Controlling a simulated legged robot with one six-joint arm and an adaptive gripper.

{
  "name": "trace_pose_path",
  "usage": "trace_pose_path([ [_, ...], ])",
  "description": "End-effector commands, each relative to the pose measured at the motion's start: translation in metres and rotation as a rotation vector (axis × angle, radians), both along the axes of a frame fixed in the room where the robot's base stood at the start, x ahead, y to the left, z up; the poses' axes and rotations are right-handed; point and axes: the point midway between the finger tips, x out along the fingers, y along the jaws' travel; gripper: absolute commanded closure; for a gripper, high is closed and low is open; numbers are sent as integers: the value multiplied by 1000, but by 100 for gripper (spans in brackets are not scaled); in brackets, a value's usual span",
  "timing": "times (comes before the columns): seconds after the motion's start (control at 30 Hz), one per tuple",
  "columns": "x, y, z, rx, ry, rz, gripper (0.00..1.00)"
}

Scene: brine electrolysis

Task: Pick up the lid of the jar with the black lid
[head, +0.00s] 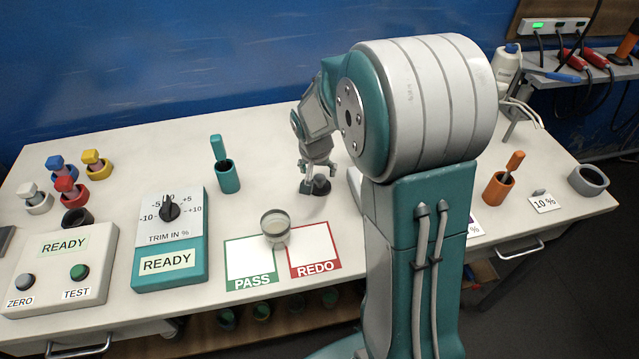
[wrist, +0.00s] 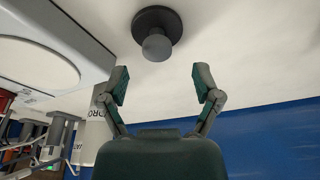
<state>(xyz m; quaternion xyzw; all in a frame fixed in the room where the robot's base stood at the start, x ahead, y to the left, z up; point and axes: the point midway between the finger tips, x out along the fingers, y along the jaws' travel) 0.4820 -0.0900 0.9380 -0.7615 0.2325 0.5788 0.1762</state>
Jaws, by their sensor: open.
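A black round lid with a knob (head: 321,186) lies on the white table below my gripper. In the wrist view the same lid (wrist: 172,17) shows as a dark disc with a grey ball knob, at top centre. My gripper (head: 317,164) points down just above the lid in the head view. In the wrist view the gripper (wrist: 160,82) is open and empty, and the knob appears ahead of the gap between its fingers, apart from both. A glass jar (head: 275,226) without a lid on it stands beside the PASS and REDO cards.
A white device (wrist: 40,25) with a round plate stands close to the lid, mostly hidden by my arm in the head view. A teal holder (head: 228,177) and a trim box (head: 170,240) stand to the left. Table around the lid's left is clear.

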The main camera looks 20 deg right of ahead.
Motion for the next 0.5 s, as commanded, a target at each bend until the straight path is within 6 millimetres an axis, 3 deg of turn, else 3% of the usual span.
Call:
trace_pose_path([
  [0.23,6,-8,-37,1,4,-2,18],
  [0.5,9,-9,-45,0,0,-1,18],
])
